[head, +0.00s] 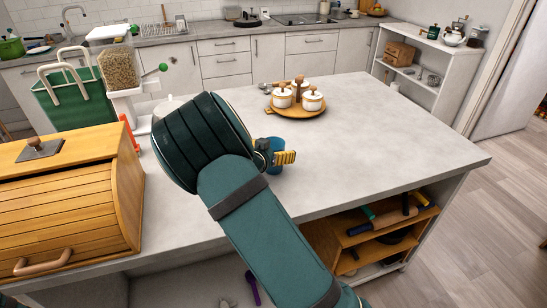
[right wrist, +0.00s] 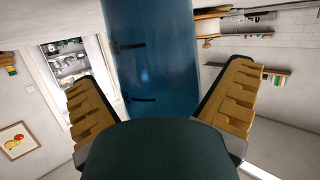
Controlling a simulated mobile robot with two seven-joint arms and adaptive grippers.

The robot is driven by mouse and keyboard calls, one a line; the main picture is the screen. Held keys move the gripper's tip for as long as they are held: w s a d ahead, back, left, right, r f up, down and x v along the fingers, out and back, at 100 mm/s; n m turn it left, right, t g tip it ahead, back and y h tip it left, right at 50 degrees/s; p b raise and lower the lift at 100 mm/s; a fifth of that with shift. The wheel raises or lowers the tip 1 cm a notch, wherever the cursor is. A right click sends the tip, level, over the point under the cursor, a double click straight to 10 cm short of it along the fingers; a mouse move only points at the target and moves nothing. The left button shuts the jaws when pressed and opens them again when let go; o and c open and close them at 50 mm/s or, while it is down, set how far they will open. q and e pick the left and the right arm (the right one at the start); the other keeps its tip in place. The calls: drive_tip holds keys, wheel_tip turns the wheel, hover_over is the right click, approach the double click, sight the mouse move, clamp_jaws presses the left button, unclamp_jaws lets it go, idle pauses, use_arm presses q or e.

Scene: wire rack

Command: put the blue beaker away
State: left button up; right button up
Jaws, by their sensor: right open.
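The blue beaker (head: 276,142) stands on the light island counter, partly hidden behind my right gripper (head: 284,157). In the right wrist view the translucent blue beaker (right wrist: 150,55) with dark marks lies between the two yellow-padded fingers of my right gripper (right wrist: 160,82). The fingers are open, one on each side, with a visible gap at least on the right. The beaker's lower part is hidden by the dark green palm in that view. A wire dish rack (head: 163,29) sits on the far back counter. My left gripper is not in view.
A wooden tray (head: 298,110) with white lidded jars stands behind the beaker. A wooden bread box (head: 70,200), a green basket (head: 75,100) and a grain dispenser (head: 120,70) stand left. The island's right side (head: 400,140) is clear.

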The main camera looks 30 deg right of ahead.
drive_tip(key=c, duration=1.1)
